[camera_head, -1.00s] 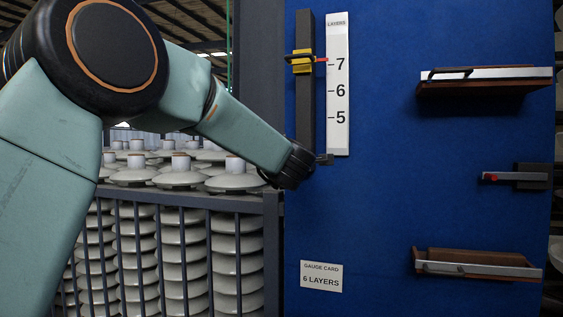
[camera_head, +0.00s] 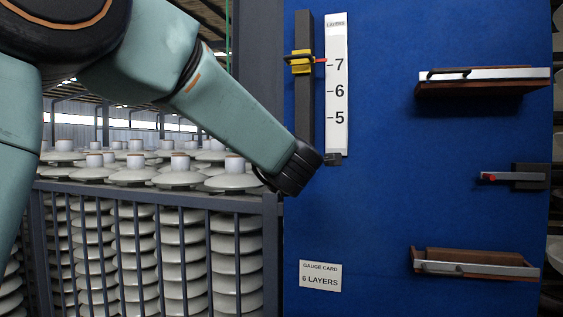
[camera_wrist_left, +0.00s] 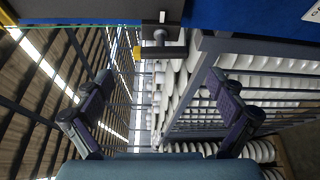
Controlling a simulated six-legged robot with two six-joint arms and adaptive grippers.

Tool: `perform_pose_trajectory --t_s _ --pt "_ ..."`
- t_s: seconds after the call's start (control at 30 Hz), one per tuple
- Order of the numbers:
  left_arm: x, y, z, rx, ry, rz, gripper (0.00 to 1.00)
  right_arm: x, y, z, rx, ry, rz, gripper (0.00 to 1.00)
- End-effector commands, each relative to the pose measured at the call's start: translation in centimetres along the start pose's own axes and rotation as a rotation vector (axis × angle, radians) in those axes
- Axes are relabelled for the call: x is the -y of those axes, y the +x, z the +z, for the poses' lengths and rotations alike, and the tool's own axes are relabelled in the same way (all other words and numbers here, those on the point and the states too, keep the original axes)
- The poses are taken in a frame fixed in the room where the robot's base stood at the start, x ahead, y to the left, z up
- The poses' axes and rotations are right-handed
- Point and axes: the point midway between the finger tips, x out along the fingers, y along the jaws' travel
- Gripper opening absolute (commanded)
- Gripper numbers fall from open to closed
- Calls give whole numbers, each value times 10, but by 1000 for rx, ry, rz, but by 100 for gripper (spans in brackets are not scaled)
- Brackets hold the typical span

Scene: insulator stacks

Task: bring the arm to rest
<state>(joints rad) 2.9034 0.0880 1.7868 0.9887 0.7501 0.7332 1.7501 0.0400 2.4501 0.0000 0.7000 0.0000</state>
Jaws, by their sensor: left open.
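My left arm comes in from the left across the front of the insulator stacks. Its dark wrist ends at the blue board, near the foot of the layer gauge. My left gripper (camera_wrist_left: 163,88) is open and empty in the left wrist view, its two fingers wide apart. In the head view it is mostly hidden behind the wrist. The yellow slider (camera_head: 302,62) sits high on the dark rail (camera_head: 304,110), with its red pointer near the 7 mark of the white scale (camera_head: 337,135). The gripper is apart from the slider, below it. My right gripper is not in view.
Insulator stacks (camera_head: 178,240) stand behind a dark metal rack (camera_head: 200,202). The blue board (camera_head: 390,200) bears a gauge card (camera_head: 320,276) reading 6 LAYERS, an upper shelf (camera_head: 485,88), a lower shelf (camera_head: 470,260) and a red-tipped lever (camera_head: 510,177) at right.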

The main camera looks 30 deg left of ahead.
Motion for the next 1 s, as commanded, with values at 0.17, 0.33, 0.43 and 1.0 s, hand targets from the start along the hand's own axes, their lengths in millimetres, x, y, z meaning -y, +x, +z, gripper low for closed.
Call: perform_pose_trajectory --t_s 0.17,0.33,0.43,1.0 --pt "0 -9 0 -1 1 0 94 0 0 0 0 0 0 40" --pt "0 -9 0 -1 1 0 94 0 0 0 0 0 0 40" --pt "0 -9 0 -1 1 0 94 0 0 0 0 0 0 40" --pt "1 57 -1 -2 -1 -1 94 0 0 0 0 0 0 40"
